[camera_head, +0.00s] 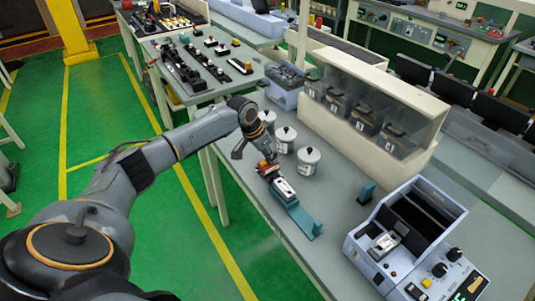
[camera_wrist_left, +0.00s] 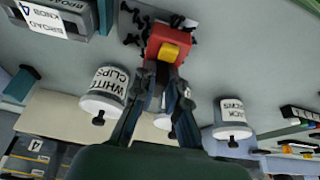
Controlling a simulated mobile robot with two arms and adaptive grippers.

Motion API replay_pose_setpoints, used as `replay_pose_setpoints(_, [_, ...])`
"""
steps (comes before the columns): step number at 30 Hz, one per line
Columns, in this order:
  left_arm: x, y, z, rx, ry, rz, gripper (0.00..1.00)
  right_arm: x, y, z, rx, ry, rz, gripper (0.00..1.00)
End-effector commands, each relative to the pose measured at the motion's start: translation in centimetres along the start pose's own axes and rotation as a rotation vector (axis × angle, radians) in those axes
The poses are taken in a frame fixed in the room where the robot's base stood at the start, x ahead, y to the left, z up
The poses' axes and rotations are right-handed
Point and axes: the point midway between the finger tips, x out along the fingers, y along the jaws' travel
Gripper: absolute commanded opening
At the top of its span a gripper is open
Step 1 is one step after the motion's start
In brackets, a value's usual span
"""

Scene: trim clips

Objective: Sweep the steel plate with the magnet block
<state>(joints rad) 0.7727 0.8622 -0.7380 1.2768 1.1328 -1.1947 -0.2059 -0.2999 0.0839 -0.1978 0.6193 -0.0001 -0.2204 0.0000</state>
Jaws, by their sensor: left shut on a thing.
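My left gripper (camera_head: 262,160) is shut on the magnet block (camera_head: 266,169), a red block with a yellow top. In the left wrist view the magnet block (camera_wrist_left: 168,44) sits between the fingers (camera_wrist_left: 160,85). Several small black clips (camera_wrist_left: 133,18) show around its far end, at or over a light grey plate (camera_wrist_left: 187,32) that appears to be the steel plate. I cannot tell whether the clips cling to the block or lie on the plate. In the head view a teal holder (camera_head: 306,222) with a pale metal piece (camera_head: 284,188) lies just below the block. My right gripper is not in view.
White lidded jars (camera_head: 308,161) stand close to the gripper; one reads "WHITE CLIPS" (camera_wrist_left: 104,92). A teal block (camera_head: 366,194) and a blue-grey console (camera_head: 410,235) stand to the right. A clear-fronted bin rack (camera_head: 375,100) stands behind. The bench front is bare.

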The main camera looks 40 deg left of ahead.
Motion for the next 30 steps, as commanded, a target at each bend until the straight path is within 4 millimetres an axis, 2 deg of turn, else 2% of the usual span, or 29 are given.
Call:
replay_pose_setpoints(25, [-0.1,4.3,0.0,0.002,0.002,0.000,0.00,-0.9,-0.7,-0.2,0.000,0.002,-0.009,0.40])
replay_pose_setpoints(30, [-1.1,4.3,-0.4,0.000,0.002,0.000,0.00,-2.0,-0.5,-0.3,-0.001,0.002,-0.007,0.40])
